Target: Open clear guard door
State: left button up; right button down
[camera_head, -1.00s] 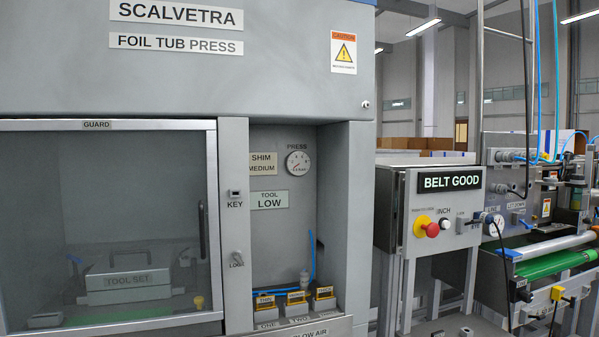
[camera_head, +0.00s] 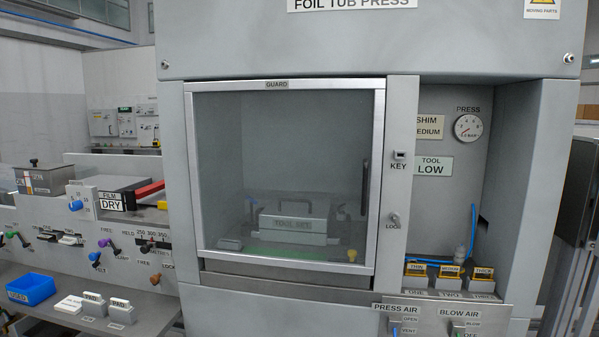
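The clear guard door (camera_head: 285,150), labelled GUARD, sits shut in the front of the grey press in the head view. It has a light metal frame and a dark vertical handle (camera_head: 365,188) on its right side. Behind the clear pane a grey block labelled TOOL SET (camera_head: 292,224) is visible. Right of the door are a KEY switch (camera_head: 399,155) and a LOCK switch (camera_head: 394,220); the lock's exact position is too small to tell. Neither of my grippers shows in this view.
An open bay right of the door holds shims (camera_head: 448,270) and a PRESS gauge (camera_head: 468,127). Air switches (camera_head: 393,327) sit on a panel below. At left are a control panel with knobs (camera_head: 95,257), a blue bin (camera_head: 31,289) and pads (camera_head: 121,311) on a shelf.

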aim_at(379, 84)
jog(key=k, duration=0.55)
jog(key=z, duration=0.45)
jog(key=i, duration=0.7)
jog(key=u, duration=0.65)
jog(key=i, duration=0.5)
jog(key=u, duration=0.65)
